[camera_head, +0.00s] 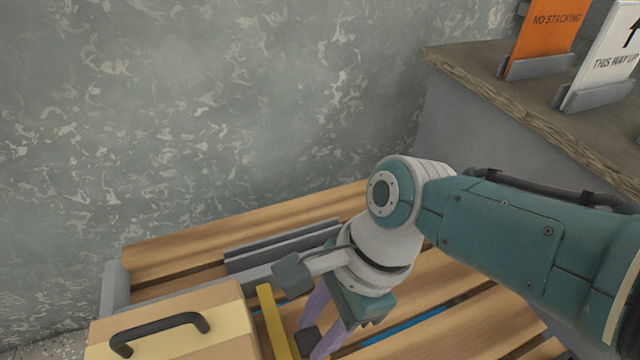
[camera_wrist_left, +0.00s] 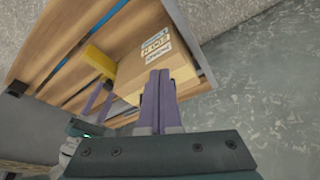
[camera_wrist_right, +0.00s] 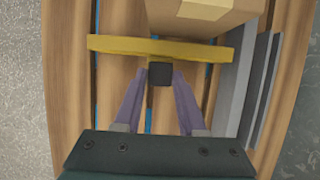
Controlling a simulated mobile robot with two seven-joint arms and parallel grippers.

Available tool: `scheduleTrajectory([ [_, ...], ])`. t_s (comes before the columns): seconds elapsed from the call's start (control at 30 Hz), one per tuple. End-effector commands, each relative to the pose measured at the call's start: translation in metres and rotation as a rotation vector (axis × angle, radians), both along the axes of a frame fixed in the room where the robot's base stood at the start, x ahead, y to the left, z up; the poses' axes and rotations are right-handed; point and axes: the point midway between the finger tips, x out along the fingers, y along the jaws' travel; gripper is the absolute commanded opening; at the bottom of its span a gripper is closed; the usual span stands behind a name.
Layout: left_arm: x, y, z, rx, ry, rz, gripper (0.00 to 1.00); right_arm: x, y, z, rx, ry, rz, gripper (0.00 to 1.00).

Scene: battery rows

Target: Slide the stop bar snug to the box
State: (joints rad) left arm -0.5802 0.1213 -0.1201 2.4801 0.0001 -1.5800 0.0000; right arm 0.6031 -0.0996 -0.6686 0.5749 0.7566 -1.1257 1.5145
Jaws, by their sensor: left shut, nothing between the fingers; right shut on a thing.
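The stop bar is a yellow bar (camera_head: 275,325) with a black knob (camera_wrist_right: 160,73) on its side. It lies across the slatted wooden surface beside the cardboard box (camera_head: 228,345). My right gripper (camera_head: 313,338) is shut on the black knob, on the bar's side away from the box. A narrow gap seems to lie between bar and box in the head view; the right wrist view (camera_wrist_right: 160,78) does not settle whether they touch. My left gripper (camera_wrist_left: 162,75) is shut and empty, with the box (camera_wrist_left: 180,75) behind its fingers in the left wrist view. It is outside the head view.
Grey rails (camera_head: 280,245) run along the pallet's (camera_head: 190,250) wall side, beyond the box and bar. The box has a black handle (camera_head: 160,330) on top. A grey counter (camera_head: 480,75) at the right holds an orange sign (camera_head: 543,35) and a white sign (camera_head: 605,65).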

Motion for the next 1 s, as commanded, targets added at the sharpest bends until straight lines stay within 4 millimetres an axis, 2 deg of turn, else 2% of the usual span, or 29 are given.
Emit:
scheduleTrajectory([
  [0.17,0.0,0.0,0.0,0.0,0.0,0.0,0.0,0.0,0.001,0.001,0.002,0.001,0.0,0.0],
  [0.2,0.0,0.0,0.0,0.0,0.0,0.0,0.0,0.0,0.001,0.001,0.002,0.001,0.0,0.41],
  [0.47,0.0,0.0,0.0,0.0,0.0,0.0,0.0,0.0,0.0,0.0,0.001,0.0,0.0,0.7],
  [0.77,0.0,0.0,0.004,0.0,0.0,0.0,0.0,0.001,-0.001,0.004,0.0,-0.001,0.0,0.7],
  [0.87,0.0,0.0,0.015,0.0,0.0,0.0,0.0,0.002,-0.005,0.017,0.0,-0.001,0.0,0.7],
  [1.0,0.0,0.0,0.04,0.0,0.0,0.0,0.0,0.005,-0.014,0.044,0.001,0.0,-0.001,0.7],
])
